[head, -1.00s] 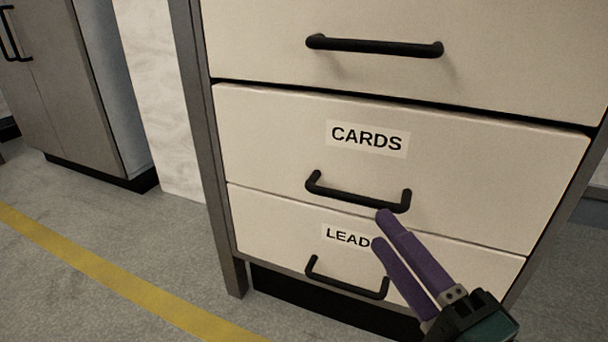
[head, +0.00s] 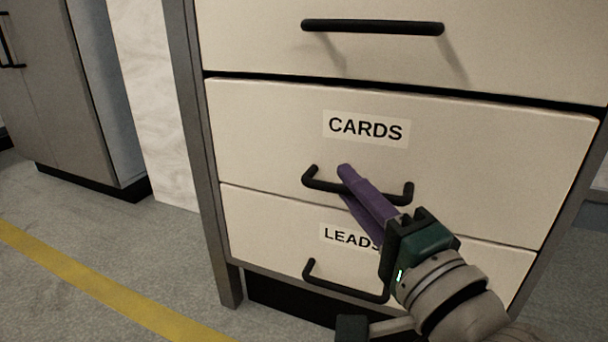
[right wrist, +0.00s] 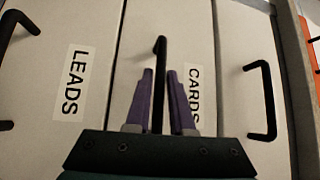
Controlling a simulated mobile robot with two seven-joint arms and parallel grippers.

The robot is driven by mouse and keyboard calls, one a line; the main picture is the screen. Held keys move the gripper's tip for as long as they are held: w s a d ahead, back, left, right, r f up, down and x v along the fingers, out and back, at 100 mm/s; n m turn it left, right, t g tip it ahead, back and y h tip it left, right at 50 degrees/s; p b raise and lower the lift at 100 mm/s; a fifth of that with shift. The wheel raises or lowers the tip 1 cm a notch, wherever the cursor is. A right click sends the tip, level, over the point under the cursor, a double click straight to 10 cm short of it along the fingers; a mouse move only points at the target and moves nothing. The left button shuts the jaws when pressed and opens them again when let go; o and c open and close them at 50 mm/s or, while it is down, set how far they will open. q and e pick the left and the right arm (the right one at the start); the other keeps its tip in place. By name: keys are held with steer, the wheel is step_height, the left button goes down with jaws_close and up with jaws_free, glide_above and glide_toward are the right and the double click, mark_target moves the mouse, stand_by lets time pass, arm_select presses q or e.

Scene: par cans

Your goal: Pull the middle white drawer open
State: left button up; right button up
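The middle white drawer (head: 250,135), labelled CARDS, has a black bar handle (head: 315,181) below its label. My right gripper (head: 345,181) reaches in from the lower right with its purple fingers at this handle. One finger lies above the bar and the other below it. In the right wrist view the handle (right wrist: 161,60) runs between the two fingers, with narrow gaps beside it, so the gripper looks open around the bar. The drawer front appears closed or nearly so. The fingers hide the middle of the handle. My left gripper is not in view.
The top drawer (head: 260,45) has its own handle (head: 372,27). The LEADS drawer (head: 260,230) below has a handle (head: 340,290) partly hidden behind my gripper. A grey cabinet (head: 50,110) stands at the left. The floor there is clear, with a yellow line (head: 90,285).

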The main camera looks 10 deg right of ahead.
jaws_close()
stand_by(1.0)
